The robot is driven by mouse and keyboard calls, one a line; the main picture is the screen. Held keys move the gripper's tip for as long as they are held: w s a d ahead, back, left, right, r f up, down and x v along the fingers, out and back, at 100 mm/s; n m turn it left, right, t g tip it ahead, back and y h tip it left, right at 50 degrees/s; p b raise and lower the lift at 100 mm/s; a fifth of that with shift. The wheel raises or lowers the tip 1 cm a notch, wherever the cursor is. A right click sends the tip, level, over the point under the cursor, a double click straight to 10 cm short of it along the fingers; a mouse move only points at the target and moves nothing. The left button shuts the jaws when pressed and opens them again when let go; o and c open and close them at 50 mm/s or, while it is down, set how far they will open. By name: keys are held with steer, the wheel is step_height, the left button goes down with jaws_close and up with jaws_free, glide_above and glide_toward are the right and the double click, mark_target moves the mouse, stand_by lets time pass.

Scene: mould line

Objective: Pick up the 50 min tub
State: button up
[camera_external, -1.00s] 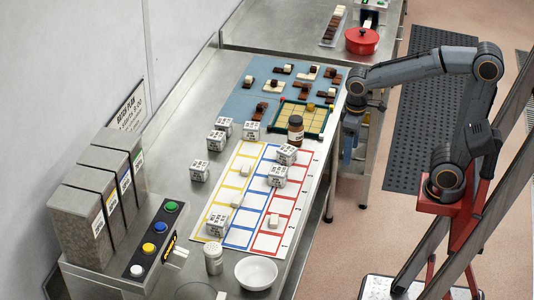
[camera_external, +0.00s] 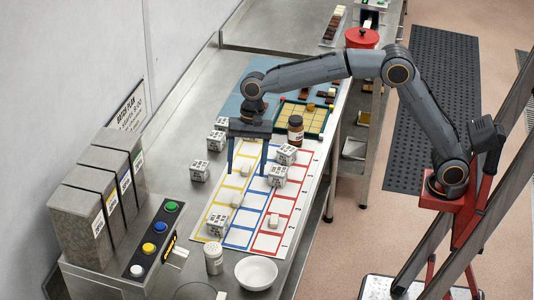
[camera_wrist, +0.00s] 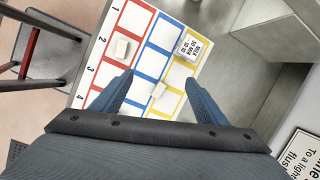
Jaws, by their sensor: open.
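Several white tubs with black printed labels stand on and around the striped mat (camera_external: 238,237). In the wrist view, one tub (camera_wrist: 188,46) sits at the end of the yellow column, and its small print seems to read 50 MIN. It appears to be the tub (camera_external: 217,224) at the near end of the yellow column in the external view. The other tubs' labels are too small to read. My gripper (camera_external: 248,172) points down over the mat, open and empty, farther up the mat than that tub. In the wrist view its fingers (camera_wrist: 159,80) are spread, with the tub beyond them.
Small white blocks (camera_external: 274,220) lie on the mat, one (camera_wrist: 158,90) between my fingers in the wrist view. Tubs (camera_external: 277,175) and a brown jar (camera_external: 295,130) stand on the right. A shaker (camera_external: 213,259), a bowl (camera_external: 256,272) and a button panel (camera_external: 155,240) are at the near end.

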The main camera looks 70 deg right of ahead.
steer(key=w+a+f+m+y, duration=0.1)
steer(key=w+a+f+m, duration=0.25)
steer(key=w+a, duration=0.35)
glide_above(218, 219)
steer(key=d, duration=0.3)
step_height(218, 219, down, 5)
steer(key=shift+m, duration=0.35)
steer(key=shift+a+p+x, duration=0.1)
steer(key=shift+p+x, duration=0.6)
steer(key=shift+x, duration=1.15)
steer(key=shift+a+p+x, duration=0.15)
steer(key=shift+p+x, duration=0.55)
steer(key=shift+x, duration=1.1)
steer(key=shift+r, duration=0.15)
steer(key=c, duration=1.2)
